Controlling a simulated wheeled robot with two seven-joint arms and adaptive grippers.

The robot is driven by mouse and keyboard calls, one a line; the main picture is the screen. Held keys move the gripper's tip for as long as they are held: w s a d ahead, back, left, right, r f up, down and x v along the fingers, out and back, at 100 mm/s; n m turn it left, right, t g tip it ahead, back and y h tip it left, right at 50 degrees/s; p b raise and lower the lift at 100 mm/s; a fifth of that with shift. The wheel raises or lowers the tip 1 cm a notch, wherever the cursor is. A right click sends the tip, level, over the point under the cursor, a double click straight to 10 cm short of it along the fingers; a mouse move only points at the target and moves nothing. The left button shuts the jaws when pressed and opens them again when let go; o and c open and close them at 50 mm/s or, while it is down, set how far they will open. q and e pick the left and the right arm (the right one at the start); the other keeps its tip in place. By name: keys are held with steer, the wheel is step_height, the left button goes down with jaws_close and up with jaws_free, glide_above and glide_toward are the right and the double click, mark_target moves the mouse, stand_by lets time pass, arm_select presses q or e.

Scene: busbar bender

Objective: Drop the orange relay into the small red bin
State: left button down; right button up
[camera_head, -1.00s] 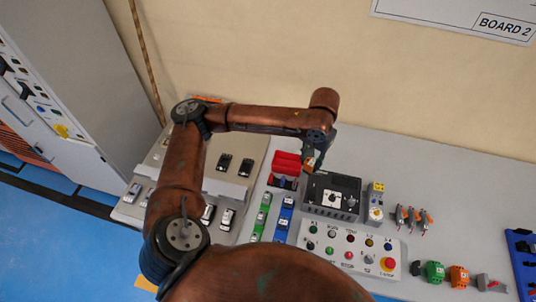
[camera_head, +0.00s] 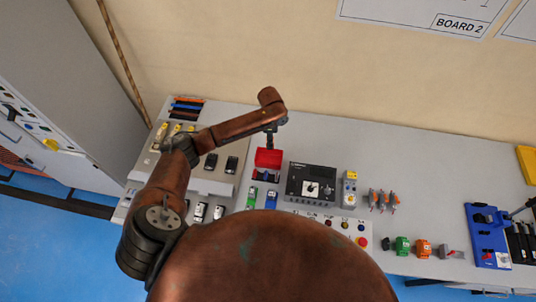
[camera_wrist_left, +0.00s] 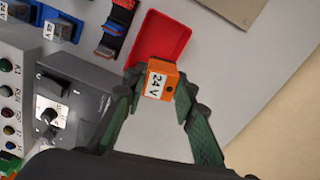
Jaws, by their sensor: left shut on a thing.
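In the head view the red bin (camera_head: 268,158) stands on the table left of the dark device. My left gripper (camera_head: 269,143) points down at the bin's back edge in that view; the relay is too small to make out there. I cannot tell the exact height of the relay over the bin. My right gripper is not in view.
A dark grey device (camera_head: 311,184) with a knob stands right of the bin. A blue-and-black part (camera_head: 265,176) sits just in front of the bin. The table behind the bin is clear up to the wall.

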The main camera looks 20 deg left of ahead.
arm_select(q)
steer(key=shift+s+a+f+m+p, duration=0.2)
steer(key=shift+a+f+m+p, duration=0.15)
steer(key=shift+f+m, duration=0.1)
steer(key=shift+s+a+f+m+p, duration=0.2)
steer(key=shift+a+f+m, duration=0.1)
steer(key=shift+f+m, duration=0.15)
steer(key=shift+m, duration=0.3)
step_height(320, 180, down, 7)
steer(key=b, duration=0.6)
steer(key=shift+a+r, duration=0.1)
steer(key=shift+a, duration=0.05)
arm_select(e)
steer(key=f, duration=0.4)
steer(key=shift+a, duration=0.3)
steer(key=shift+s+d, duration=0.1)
arm_select(q)
steer(key=c, duration=1.5)
jaws_free()
